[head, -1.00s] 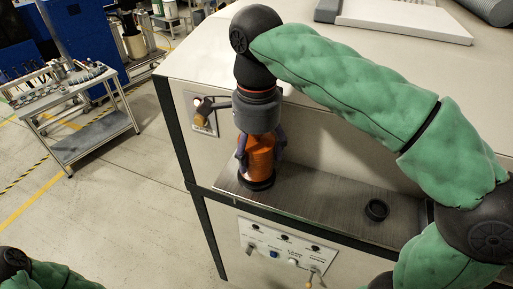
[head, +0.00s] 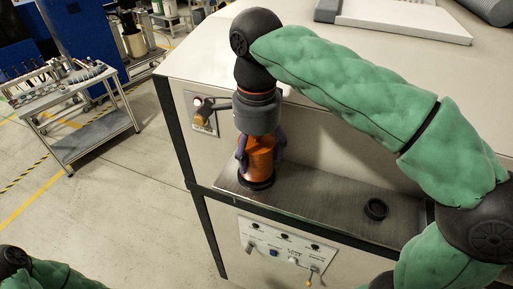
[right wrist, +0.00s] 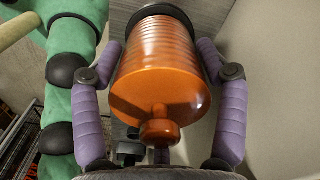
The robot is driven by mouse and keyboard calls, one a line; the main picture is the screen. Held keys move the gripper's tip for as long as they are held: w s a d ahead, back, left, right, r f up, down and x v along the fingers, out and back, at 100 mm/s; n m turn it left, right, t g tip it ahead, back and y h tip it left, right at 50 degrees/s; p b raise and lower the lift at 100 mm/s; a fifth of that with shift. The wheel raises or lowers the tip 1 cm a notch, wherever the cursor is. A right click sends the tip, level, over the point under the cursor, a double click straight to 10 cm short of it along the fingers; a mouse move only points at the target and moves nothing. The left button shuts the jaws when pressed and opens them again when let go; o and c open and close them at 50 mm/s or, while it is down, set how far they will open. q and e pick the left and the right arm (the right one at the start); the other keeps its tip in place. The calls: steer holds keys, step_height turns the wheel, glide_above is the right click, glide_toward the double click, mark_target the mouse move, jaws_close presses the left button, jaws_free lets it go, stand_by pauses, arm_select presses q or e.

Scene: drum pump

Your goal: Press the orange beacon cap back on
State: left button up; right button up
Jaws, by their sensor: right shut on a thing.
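The orange beacon cap (head: 260,150) stands upright over a black round base (head: 257,183) on the metal shelf. My right gripper (head: 260,160) points down over the cap and is shut on it, one finger on each side. In the right wrist view the ribbed orange cap (right wrist: 158,75) lies between the two purple fingers, its knobbed end toward the camera. A dark ring (right wrist: 160,18) shows at its far end. I cannot tell whether the cap is fully seated. My left gripper is out of view; only part of that arm shows at the lower left.
A loose black ring (head: 376,209) lies on the metal shelf (head: 320,203) to the right. A control panel (head: 285,250) with knobs is below the shelf edge. A wall panel (head: 201,113) is behind my gripper. A tool cart (head: 85,135) stands far left.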

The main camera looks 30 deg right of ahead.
steer(key=shift+f, duration=0.55)
stand_by(1.9)
steer(key=o, duration=1.2)
steer(key=shift+r+p, duration=2.4)
steer(key=shift+r, duration=0.15)
steer(key=shift+r+p, duration=0.5)
steer(key=shift+r, duration=1.85)
